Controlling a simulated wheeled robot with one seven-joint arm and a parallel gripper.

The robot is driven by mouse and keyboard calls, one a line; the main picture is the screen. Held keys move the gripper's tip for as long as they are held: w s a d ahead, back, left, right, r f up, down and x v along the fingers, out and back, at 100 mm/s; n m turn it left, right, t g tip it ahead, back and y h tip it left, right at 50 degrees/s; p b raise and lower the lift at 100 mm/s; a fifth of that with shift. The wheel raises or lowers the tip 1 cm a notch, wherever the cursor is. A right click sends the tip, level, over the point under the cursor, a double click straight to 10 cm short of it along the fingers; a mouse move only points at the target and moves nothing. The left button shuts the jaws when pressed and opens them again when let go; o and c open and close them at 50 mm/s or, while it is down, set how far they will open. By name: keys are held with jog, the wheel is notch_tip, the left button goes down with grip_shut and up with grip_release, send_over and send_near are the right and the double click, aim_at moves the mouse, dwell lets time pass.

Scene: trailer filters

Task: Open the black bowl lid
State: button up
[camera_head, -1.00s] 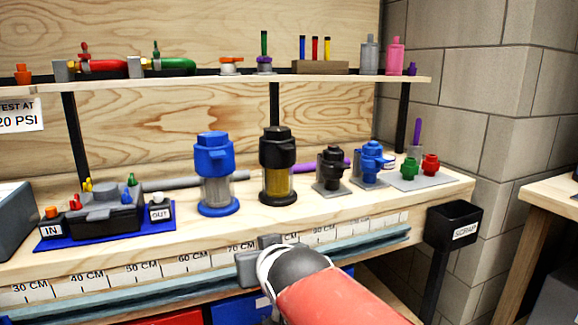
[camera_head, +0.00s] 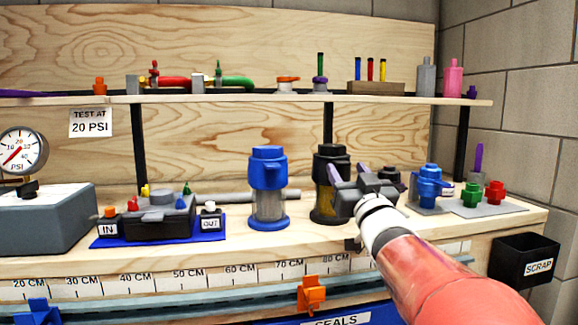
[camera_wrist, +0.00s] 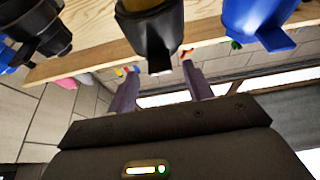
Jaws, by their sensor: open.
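The black filter stands upright on the bench, with its black lid (camera_head: 331,156) above a yellow bowl (camera_head: 325,198). My gripper (camera_head: 347,172) is in front of its right side and hides part of it. In the wrist view, which looks upside down, the black lid (camera_wrist: 152,38) hangs from the top edge, with a bit of yellow bowl (camera_wrist: 131,5) above it. My open gripper (camera_wrist: 160,62) has its two purple fingers apart, toward the lid's end. I cannot tell whether they touch it.
A blue filter (camera_head: 268,187) stands close to the left. A smaller black filter (camera_wrist: 38,25) and a small blue filter (camera_head: 429,188) stand to the right. The shelf (camera_head: 230,99) runs behind and above. An orange clamp (camera_head: 311,294) is on the bench front.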

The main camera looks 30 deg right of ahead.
jog(key=shift+x, duration=1.05)
jog(key=shift+c, duration=0.3)
grip_shut()
